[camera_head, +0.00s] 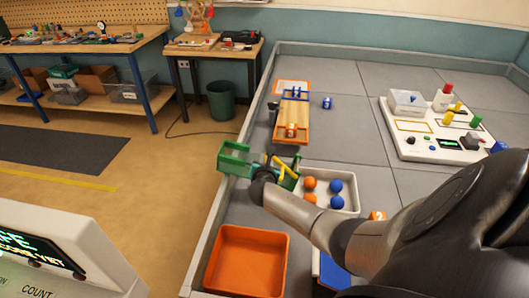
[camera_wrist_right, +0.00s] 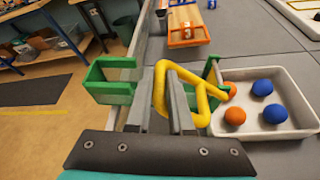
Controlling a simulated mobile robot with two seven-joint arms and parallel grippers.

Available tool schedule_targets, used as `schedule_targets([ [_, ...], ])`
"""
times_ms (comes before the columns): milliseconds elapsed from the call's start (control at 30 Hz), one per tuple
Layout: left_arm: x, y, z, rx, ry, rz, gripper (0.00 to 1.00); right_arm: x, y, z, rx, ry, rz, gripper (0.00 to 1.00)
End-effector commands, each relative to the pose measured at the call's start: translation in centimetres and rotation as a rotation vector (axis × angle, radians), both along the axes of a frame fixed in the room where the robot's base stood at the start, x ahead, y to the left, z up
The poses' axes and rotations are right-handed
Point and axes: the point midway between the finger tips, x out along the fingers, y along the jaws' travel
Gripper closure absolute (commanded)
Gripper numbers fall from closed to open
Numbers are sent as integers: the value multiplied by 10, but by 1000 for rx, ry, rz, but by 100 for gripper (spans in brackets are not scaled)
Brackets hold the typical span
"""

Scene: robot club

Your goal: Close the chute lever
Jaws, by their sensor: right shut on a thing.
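The chute lever is a yellow bent bar (camera_wrist_right: 160,93) above the green chute. It also shows as a small yellow piece in the head view (camera_head: 283,166). The chute has a green open box (camera_head: 234,158) on its left side, which shows in the wrist view too (camera_wrist_right: 108,92), and a green part (camera_wrist_right: 222,92) on the right. My right gripper (camera_head: 268,170) reaches in from the lower right and is shut on the lever; its grey fingers (camera_wrist_right: 160,112) stand on either side of the yellow bar. The fingers hide part of the chute's middle. My left gripper is not in view.
A white tray (camera_head: 350,206) with orange and blue balls stands just right of the chute. An orange bin (camera_head: 283,234) is in front. An orange wooden ramp (camera_head: 293,122) lies behind. A white button panel (camera_head: 400,143) stands at the right. Grey table remains clear between them.

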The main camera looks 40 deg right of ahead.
Motion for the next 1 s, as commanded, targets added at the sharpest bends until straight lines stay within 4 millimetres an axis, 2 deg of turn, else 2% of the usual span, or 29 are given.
schedule_targets([
  [200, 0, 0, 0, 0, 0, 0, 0, -2, -3, -1, -4, 5, -8, 100],
  [233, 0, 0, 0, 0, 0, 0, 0, -2, -3, -1, -4, 5, -8, 79],
  [500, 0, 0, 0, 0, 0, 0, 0, -2, -2, -1, -2, 3, -5, 50],
  [800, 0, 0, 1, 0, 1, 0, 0, -2, 1, 0, -1, 2, -3, 50],
  [1000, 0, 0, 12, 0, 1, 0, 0, -15, 13, 8, 0, 4, -1, 50],
])
